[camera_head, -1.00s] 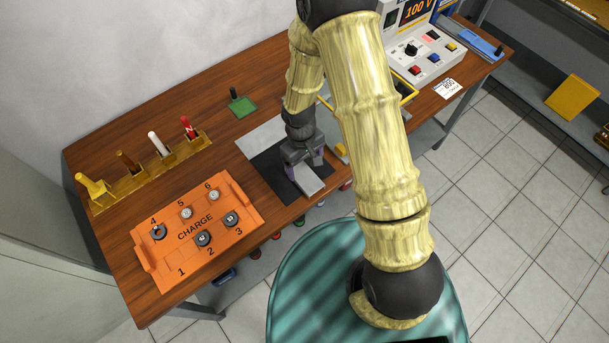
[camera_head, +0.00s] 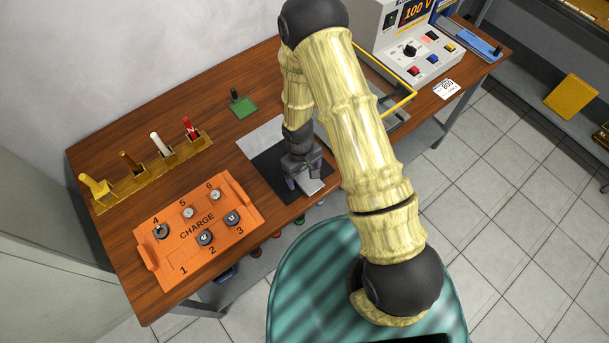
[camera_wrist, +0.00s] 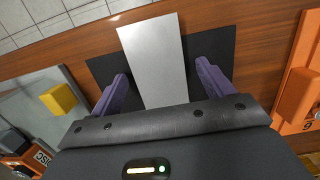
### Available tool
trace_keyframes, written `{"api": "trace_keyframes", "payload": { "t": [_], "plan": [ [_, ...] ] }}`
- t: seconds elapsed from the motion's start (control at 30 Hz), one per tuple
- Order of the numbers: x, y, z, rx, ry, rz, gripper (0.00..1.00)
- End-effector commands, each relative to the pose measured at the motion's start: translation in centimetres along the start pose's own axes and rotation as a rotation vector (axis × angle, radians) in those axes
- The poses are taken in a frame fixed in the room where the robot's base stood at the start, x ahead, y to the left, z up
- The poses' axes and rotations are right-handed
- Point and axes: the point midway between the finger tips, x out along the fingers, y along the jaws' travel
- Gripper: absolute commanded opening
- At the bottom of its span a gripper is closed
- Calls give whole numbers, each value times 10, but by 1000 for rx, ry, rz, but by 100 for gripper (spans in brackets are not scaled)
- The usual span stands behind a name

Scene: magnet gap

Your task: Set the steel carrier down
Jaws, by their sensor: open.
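The steel carrier (camera_wrist: 152,62) is a flat, pale silver plate. It lies over a black mat (camera_wrist: 103,69) near the front edge of the wooden table. My gripper (camera_wrist: 162,70) is open, with one purple finger on each side of the carrier and a visible gap on both sides. The near part of the carrier is hidden under the gripper body. In the head view, my gripper (camera_head: 305,181) is low over the mat, and only part of the carrier (camera_head: 312,187) shows beside it.
An orange CHARGE tray (camera_head: 178,254) with several round pieces stands left of the mat. A rack (camera_head: 127,186) with coloured handles and a green pad (camera_head: 243,105) are behind. A grey control unit (camera_head: 425,50) stands at the back right. A yellow block (camera_wrist: 59,98) is beside the mat.

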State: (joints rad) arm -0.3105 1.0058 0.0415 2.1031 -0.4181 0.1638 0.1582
Motion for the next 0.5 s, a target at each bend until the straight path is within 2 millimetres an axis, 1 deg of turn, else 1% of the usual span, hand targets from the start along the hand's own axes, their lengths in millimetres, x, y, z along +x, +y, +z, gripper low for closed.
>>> {"api": "trace_keyframes", "payload": {
  "t": [0.27,0.3,0.47,0.5],
  "plan": [
    [0,0,0,-1,0,0,80],
    [0,0,0,0,0,0,78],
    [0,0,0,-1,0,0,47],
    [0,0,0,-1,0,0,39]
  ]
}}
